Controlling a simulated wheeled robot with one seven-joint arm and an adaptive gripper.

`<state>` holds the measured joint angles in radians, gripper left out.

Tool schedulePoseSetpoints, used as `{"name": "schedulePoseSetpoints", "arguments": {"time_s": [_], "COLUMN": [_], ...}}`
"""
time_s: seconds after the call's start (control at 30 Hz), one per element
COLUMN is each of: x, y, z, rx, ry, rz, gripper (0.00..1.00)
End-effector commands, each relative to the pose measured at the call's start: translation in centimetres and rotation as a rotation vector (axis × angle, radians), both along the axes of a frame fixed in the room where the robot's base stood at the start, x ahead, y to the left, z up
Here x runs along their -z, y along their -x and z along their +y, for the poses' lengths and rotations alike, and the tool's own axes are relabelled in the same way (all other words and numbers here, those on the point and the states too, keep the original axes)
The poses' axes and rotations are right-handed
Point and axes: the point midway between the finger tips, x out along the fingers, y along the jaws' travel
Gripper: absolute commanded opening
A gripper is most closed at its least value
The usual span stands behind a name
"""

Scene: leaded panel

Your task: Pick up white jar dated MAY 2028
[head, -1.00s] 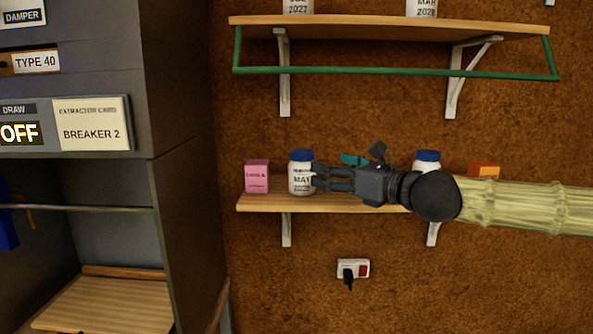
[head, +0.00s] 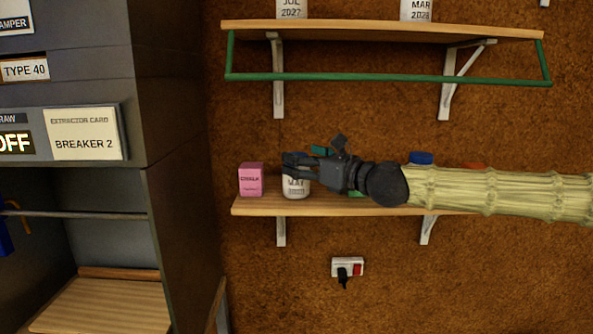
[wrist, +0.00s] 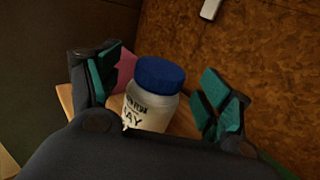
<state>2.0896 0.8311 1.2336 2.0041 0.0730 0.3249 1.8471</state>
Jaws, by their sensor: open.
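The white jar with a blue lid (head: 296,187) stands upright on the lower shelf (head: 330,207). Its label reads MAY; the year is too small or hidden to read. My gripper (head: 290,165) is in front of its upper part in the head view and hides much of the lid. In the wrist view the jar (wrist: 148,108) stands between my two spread fingers (wrist: 155,95), with visible space toward the right finger. The gripper is open and holds nothing.
A pink box (head: 251,180) stands just left of the jar. Another blue-lidded jar (head: 421,158) is mostly behind my arm. The upper shelf (head: 380,28) with a green rail (head: 390,76) is above. A grey cabinet (head: 90,190) stands at left.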

Motion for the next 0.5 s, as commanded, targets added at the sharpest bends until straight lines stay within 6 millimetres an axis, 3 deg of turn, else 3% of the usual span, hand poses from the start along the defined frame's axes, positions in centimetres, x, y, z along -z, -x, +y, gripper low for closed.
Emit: {"name": "schedulePoseSetpoints", "arguments": {"time_s": [0.2, 0.5], "x": [-0.2, -0.1], "y": [-1.6, -2.0], "z": [1.5, 1.8], "rx": [0.0, 0.001], "ry": [0.001, -0.001], "rz": [0.001, -0.001], "gripper": [0.79, 0.79]}}
